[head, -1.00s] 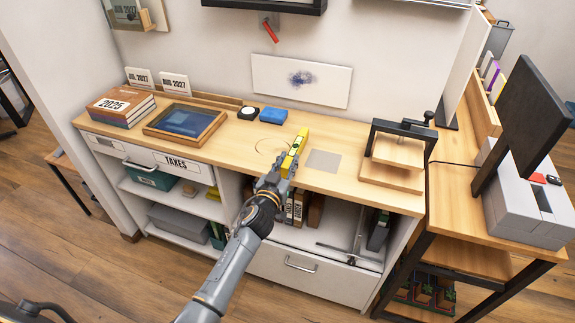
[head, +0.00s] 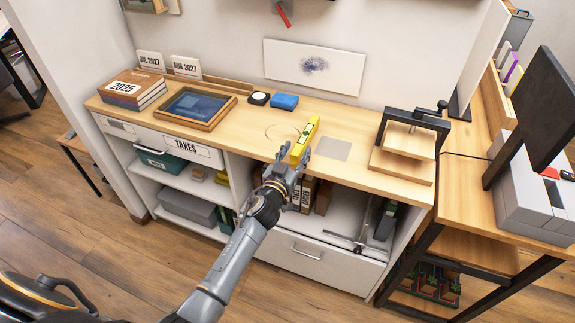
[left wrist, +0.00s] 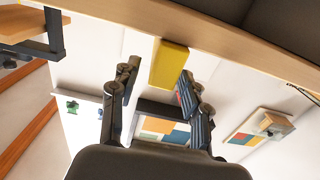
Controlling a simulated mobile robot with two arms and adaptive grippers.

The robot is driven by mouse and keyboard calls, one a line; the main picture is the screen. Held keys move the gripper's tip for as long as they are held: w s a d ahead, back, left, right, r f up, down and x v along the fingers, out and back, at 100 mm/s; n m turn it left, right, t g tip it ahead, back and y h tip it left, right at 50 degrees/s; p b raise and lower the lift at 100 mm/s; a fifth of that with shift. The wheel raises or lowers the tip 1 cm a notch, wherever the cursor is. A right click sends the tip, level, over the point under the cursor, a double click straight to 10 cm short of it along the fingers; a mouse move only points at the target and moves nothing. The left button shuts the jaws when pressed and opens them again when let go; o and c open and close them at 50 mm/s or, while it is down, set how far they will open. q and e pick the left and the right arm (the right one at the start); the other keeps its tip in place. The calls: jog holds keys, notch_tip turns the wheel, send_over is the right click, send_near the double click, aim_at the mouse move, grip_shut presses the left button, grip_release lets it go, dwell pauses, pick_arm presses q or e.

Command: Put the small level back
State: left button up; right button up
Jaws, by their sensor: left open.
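The small level (head: 304,140) is a yellow bar lying on the wooden counter top (head: 355,175), between a thin circle outline and a grey square. Its near end points toward my left gripper (head: 294,157), which is open with its fingers spread just in front of that end. In the left wrist view the level's yellow end (left wrist: 170,64) shows beyond and between the open fingers (left wrist: 158,76), with no grip on it. My right gripper is not in view.
A grey square (head: 334,149) is right of the level, and a wooden press (head: 403,163) stands farther right. A blue block (head: 285,101), a round black-rimmed item (head: 259,98), a framed tray (head: 196,107) and books (head: 133,90) are left. Open shelves lie below the counter.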

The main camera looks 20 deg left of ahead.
pick_arm(q)
jog(key=s, duration=1.1)
jog(key=s+f+g, duration=0.3)
jog(key=s+f, duration=0.1)
jog(key=f, duration=0.6)
jog(key=s+f+g, duration=0.2)
jog(key=s+f, duration=0.2)
jog(key=f, duration=0.6)
jog(key=s+f+g, duration=0.3)
jog(key=s+f, duration=0.1)
jog(key=f, duration=0.6)
jog(key=s+a+f+m+g, duration=0.1)
jog(key=s+f+g, duration=0.3)
jog(key=s+f, duration=0.85)
jog(key=s+a+f+g, duration=0.1)
jog(key=s+f, duration=0.3)
jog(key=s, duration=0.7)
jog(key=s+a+f+m+g, duration=0.1)
jog(key=s+f+g, duration=0.3)
jog(key=s, duration=0.7)
jog(key=shift+s+a+y, duration=0.25)
jog(key=shift+s+y, duration=0.05)
jog(key=shift+s, duration=0.1)
jog(key=shift+f, duration=0.1)
